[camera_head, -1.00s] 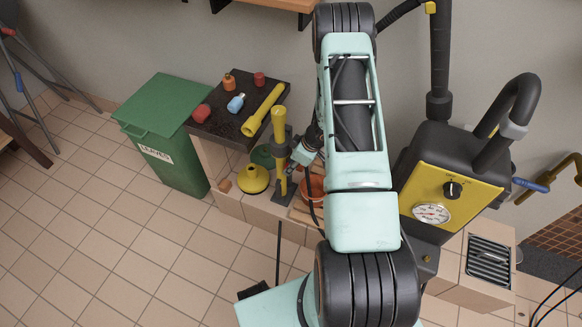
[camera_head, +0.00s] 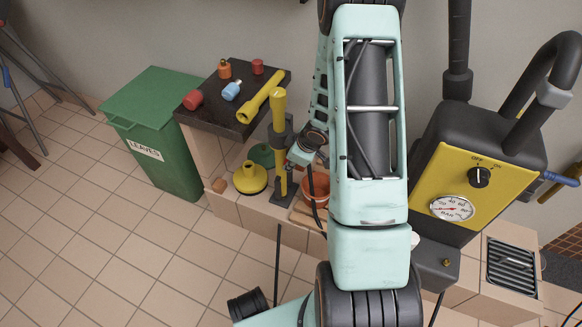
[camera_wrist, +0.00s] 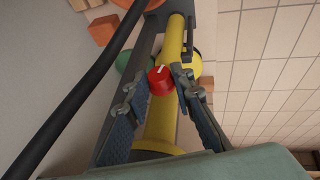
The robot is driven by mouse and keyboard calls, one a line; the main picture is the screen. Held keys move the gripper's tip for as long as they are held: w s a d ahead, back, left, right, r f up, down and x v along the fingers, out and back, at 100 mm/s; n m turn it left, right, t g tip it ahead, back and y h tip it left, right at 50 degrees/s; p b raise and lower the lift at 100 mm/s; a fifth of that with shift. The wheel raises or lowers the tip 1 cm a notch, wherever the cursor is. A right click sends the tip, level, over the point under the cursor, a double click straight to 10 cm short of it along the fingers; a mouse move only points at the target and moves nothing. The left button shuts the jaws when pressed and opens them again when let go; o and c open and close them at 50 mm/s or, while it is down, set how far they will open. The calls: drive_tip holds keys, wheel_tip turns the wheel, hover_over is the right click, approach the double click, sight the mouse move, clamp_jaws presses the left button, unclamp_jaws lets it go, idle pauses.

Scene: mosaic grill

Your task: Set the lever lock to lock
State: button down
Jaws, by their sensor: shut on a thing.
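A red round knob (camera_wrist: 161,80) with a white mark sits on the yellow post (camera_wrist: 160,122) in the wrist view; it looks like the lever lock. The white mark points up and slightly right in that view. My gripper (camera_wrist: 161,77) is closed around the knob, one finger on each side. In the head view the yellow post (camera_head: 280,110) stands upright in a dark bracket. My gripper (camera_head: 299,155) meets it from the right. The knob is hidden there, and I can read no lock label.
A dark shelf (camera_head: 212,122) with colored bottles and a yellow tube (camera_head: 258,97) is left of the post. A yellow disc-shaped piece (camera_head: 250,178), an orange pot (camera_head: 316,185) and a green bin (camera_head: 158,115) are near. A yellow-faced machine (camera_head: 465,185) stands right. Tiled floor is open at front left.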

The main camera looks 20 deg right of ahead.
drive_tip(key=shift+w+r, duration=0.2)
drive_tip(key=shift+w, duration=0.05)
drive_tip(key=c, duration=1.7)
unclamp_jaws()
drive_tip(key=shift+s, duration=0.1)
drive_tip(key=shift+o, duration=0.2)
drive_tip(key=shift+s+f, duration=0.1)
drive_tip(key=v, duration=1.2)
